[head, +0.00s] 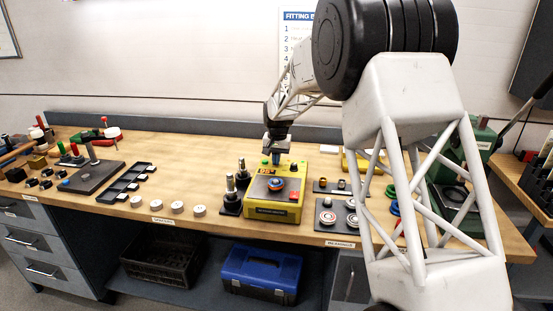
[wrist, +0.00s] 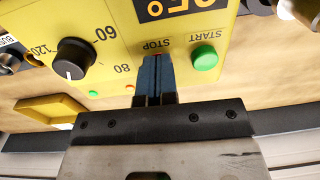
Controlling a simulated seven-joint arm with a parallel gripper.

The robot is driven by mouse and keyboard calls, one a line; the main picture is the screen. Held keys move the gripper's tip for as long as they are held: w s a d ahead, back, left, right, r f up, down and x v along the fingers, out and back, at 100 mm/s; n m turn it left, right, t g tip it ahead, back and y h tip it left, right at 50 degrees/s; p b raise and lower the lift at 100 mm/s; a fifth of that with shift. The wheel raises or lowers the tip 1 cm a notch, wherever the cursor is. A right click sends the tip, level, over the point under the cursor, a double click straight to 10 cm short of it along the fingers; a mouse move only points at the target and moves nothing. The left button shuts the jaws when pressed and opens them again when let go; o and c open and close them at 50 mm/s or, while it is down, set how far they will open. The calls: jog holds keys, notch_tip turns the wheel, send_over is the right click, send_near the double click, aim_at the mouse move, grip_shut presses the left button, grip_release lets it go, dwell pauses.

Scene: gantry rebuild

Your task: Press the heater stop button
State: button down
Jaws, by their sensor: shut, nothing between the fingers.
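The yellow heater (head: 290,213) stands near the front middle of the bench, with a dark round plate and a blue and orange part on top. In the wrist view its panel (wrist: 118,20) shows a STOP label (wrist: 157,44) and a green START button (wrist: 204,57). My gripper (head: 276,160) is over the heater's back part. In the wrist view my gripper (wrist: 157,58) is shut and empty, its blue fingertips right at the STOP label. The stop button itself is hidden behind the fingers; I cannot tell whether they touch it.
A black dial (wrist: 74,58) is left of the fingers in the wrist view, with small orange and green lights between. Dark posts (head: 231,193) stand left of the heater. A dark plate with round parts (head: 337,216) lies on its right. White discs (head: 178,207) line the front.

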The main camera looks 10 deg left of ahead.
jog(key=shift+s+d+f, duration=0.1)
jog(key=shift+s+f, duration=0.1)
jog(key=shift+f, duration=0.55)
notch_tip(320, 180, up, 16)
jog(key=shift+d+f, duration=0.15)
jog(key=shift+f, duration=0.1)
jog(key=shift+w, duration=0.1)
jog(key=s+d+r+t, duration=0.1)
jog(key=s+d+r, duration=0.3)
jog(key=s+d, duration=0.8)
jog(key=s+d+r, duration=0.4)
jog(key=s+d, duration=0.7)
jog(key=s, duration=0.4)
jog(key=s+d+f, duration=0.3)
jog(key=s, duration=0.7)
jog(key=s+d+f+t, duration=0.1)
jog(key=s+d+f, duration=0.2)
jog(key=s, duration=0.7)
jog(key=s+d+f, duration=0.3)
jog(key=s+d, duration=0.2)
jog(key=s, duration=0.5)
jog(key=shift+s+h, duration=0.25)
jog(key=shift+h, duration=0.05)
